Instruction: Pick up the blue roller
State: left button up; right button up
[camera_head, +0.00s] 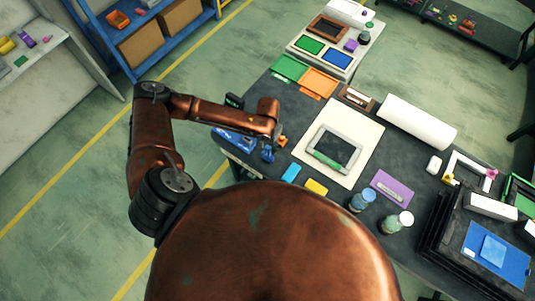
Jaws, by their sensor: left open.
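A small dark-blue object (268,153), which looks like the blue roller, lies at the left edge of the dark table, just left of the white sheet. My left arm reaches in from the left, and its copper wrist is over the table edge. My left gripper (277,137) points down, open, close above and slightly right of the blue object. The fingers are small and partly hidden by the wrist. I cannot tell whether they touch anything. My right gripper is not in view.
A blue piece (235,141) lies at the table corner. A framed screen (335,147) rests on the white sheet (359,127). Blue and yellow cards (316,187), a purple card (391,188) and two jars (361,201) are nearby. A white roll (418,122) lies farther right.

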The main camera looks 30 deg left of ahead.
aim_at(268, 153)
pick_arm(q)
notch_tip(268, 153, down, 4)
jog(key=shift+f, duration=0.25)
grip_shut()
dwell(0.5)
